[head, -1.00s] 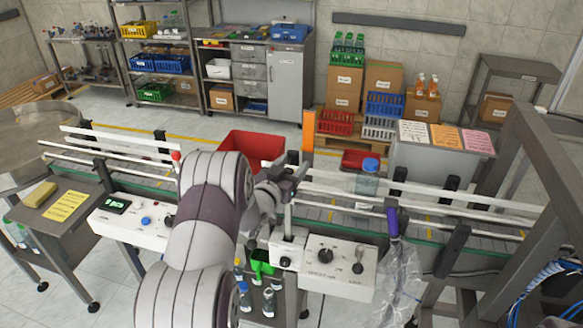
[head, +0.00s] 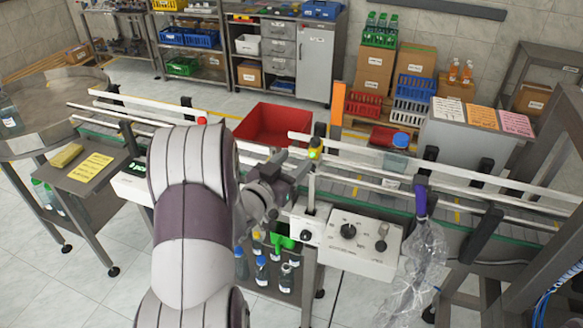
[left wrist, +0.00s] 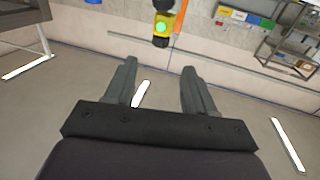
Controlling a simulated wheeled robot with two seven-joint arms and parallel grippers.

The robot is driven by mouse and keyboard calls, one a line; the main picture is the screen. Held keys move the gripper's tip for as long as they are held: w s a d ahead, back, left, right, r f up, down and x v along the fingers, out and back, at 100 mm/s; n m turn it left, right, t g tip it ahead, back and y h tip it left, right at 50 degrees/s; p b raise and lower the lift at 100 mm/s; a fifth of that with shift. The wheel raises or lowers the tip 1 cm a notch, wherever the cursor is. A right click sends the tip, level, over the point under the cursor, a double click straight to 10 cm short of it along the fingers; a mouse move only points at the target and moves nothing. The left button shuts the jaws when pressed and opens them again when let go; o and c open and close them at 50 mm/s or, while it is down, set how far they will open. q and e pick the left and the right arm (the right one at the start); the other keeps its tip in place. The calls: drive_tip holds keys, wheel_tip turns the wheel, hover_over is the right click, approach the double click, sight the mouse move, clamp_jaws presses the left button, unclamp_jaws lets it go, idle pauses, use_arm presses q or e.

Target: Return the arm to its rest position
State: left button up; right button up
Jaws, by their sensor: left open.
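My left arm reaches in from the bottom left of the head view. Its gripper (head: 294,164) is above the front of the conveyor, close to a small light (head: 314,149) with yellow and green on it. In the left wrist view the two fingers (left wrist: 158,88) stand apart with nothing between them. The light also shows beyond the fingertips in the left wrist view (left wrist: 163,26), with its green part lit. My right gripper is not in view.
A conveyor with white rails (head: 450,172) runs across the scene. A control box (head: 350,240) is right of my gripper. A blue-capped bottle (head: 397,153) stands on the conveyor. A clear plastic bag (head: 417,265) hangs at the front. A red bin (head: 272,137) is behind.

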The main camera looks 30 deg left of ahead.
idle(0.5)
use_arm(q)
drive_tip(key=s+a+f+n+g+y, duration=0.2)
drive_tip(key=s+f+n+g, duration=0.1)
drive_tip(key=s+f+g, duration=0.65)
drive_tip(key=s+d+m+g+h, duration=0.1)
drive_tip(key=s+d+g, duration=0.2)
drive_tip(key=d, duration=0.6)
drive_tip(key=s+d+m+g+h, duration=0.1)
drive_tip(key=s+d+g, duration=0.3)
drive_tip(key=d, duration=0.5)
drive_tip(key=shift+s+d+m, duration=0.15)
drive_tip(key=shift+d+m, duration=0.1)
drive_tip(key=shift+m, duration=0.35)
drive_tip(key=shift+d, duration=0.1)
